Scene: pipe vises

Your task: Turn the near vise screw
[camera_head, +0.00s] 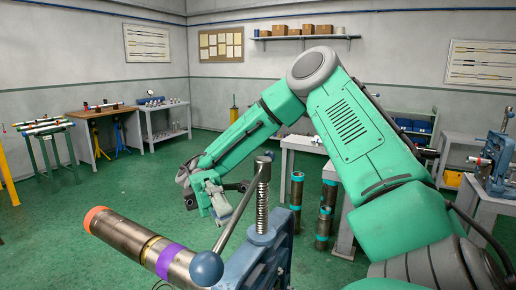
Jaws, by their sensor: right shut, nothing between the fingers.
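The near vise (246,265) is blue and stands at the bottom centre, cut off by the lower edge. Its upright threaded screw (262,207) rises from the top, with a slanted handle bar (236,216) that has a blue-grey ball (207,268) at its lower left end. A metal pipe (130,236) with orange and purple bands lies at the vise, running out to the left. My right gripper (220,212) is shut and empty, left of the screw and apparently beyond it. The gap to the handle is hard to judge. My left gripper is out of view.
Several dark pipes with teal bands (297,190) stand on the floor behind the screw, by a grey table (300,145). Another blue vise (495,165) is on a bench at the right. Workbenches (160,108) line the left back. The green floor (130,180) between is clear.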

